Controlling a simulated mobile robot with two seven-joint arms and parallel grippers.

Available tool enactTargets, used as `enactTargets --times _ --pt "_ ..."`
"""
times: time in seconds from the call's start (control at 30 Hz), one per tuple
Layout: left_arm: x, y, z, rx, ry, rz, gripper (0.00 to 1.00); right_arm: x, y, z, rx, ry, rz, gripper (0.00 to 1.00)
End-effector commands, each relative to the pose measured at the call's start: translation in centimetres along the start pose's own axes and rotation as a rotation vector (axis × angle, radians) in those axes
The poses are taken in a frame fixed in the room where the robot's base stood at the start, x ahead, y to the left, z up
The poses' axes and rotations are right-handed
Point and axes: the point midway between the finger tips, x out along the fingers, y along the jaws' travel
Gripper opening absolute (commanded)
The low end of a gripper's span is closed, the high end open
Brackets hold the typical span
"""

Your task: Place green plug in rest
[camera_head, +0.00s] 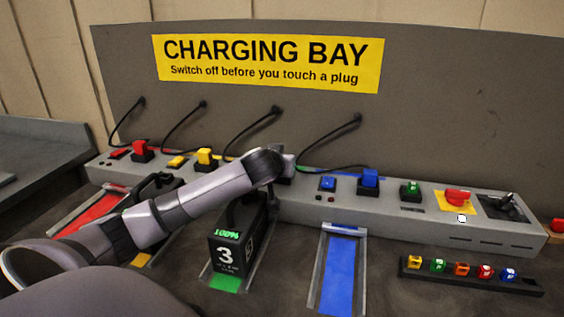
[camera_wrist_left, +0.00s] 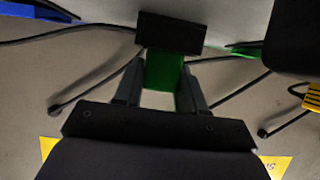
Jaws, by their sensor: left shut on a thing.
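The green plug (camera_wrist_left: 165,72) sits between the two fingers of my left gripper (camera_wrist_left: 164,82) in the left wrist view. The gripper is shut on it. A black block (camera_wrist_left: 171,34) lies directly beyond the plug's far end; I cannot tell whether the plug is seated in it or only close to it. In the head view my left arm reaches over the grey console, with the left gripper (camera_head: 284,165) at its back part. The green plug is hidden there behind my arm. My right gripper is not in view.
Red (camera_head: 142,147), yellow (camera_head: 205,156) and blue (camera_head: 369,177) plugs stand in black holders along the console. Black cables arch from the back panel (camera_head: 430,120). A black battery (camera_head: 228,255) marked 3, showing 100%, stands below my arm. The blue lane (camera_head: 338,270) is empty.

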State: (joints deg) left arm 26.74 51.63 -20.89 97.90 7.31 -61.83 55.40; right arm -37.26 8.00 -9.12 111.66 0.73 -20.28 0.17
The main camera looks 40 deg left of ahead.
Motion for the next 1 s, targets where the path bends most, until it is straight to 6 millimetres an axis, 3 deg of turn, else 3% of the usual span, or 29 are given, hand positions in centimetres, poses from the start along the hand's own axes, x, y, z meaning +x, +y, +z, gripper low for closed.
enactTargets --times 0.1,0.13,0.2,0.67,1.0 --pt "0.1 0.0 0.3 -0.001 0.000 0.001 0.09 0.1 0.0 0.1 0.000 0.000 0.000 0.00" --pt "0.1 0.0 0.2 -0.001 0.000 0.000 0.46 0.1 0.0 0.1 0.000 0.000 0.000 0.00" --pt "0.1 0.0 0.2 -0.001 0.000 0.000 0.65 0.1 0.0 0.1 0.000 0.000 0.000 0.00" --pt "-0.7 0.0 -0.1 0.000 0.001 0.000 0.65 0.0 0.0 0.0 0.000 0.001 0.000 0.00" --pt "-5.6 0.1 0.0 0.001 0.001 0.002 0.65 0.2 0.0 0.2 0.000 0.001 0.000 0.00"
